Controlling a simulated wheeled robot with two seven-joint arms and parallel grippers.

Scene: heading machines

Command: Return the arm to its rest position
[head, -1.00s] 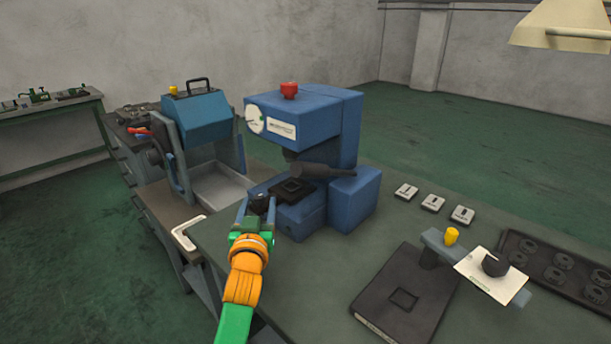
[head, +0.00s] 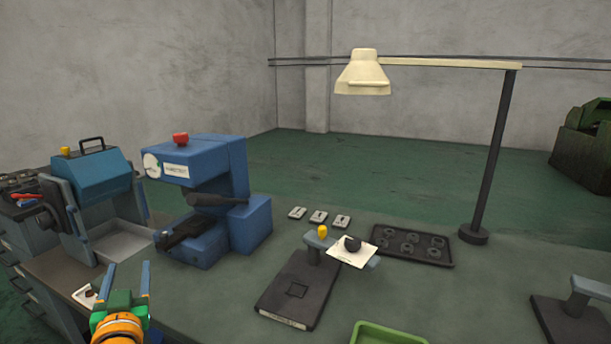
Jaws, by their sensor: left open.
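My left gripper (head: 121,286) shows at the bottom left in the head view, with green and blue parts and an orange wrist. Its two fingers stand apart with nothing between them. It is in front of the blue machine with the red knob (head: 208,195) and apart from it, near the left edge of the bench. My right gripper is not in view.
A teal machine with a metal tray (head: 122,246) stands at the left. A black fixture (head: 297,292), a ring tray (head: 411,246), a lamp (head: 363,75) and a green bin (head: 386,335) occupy the bench (head: 215,300). Bench space right of my gripper is clear.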

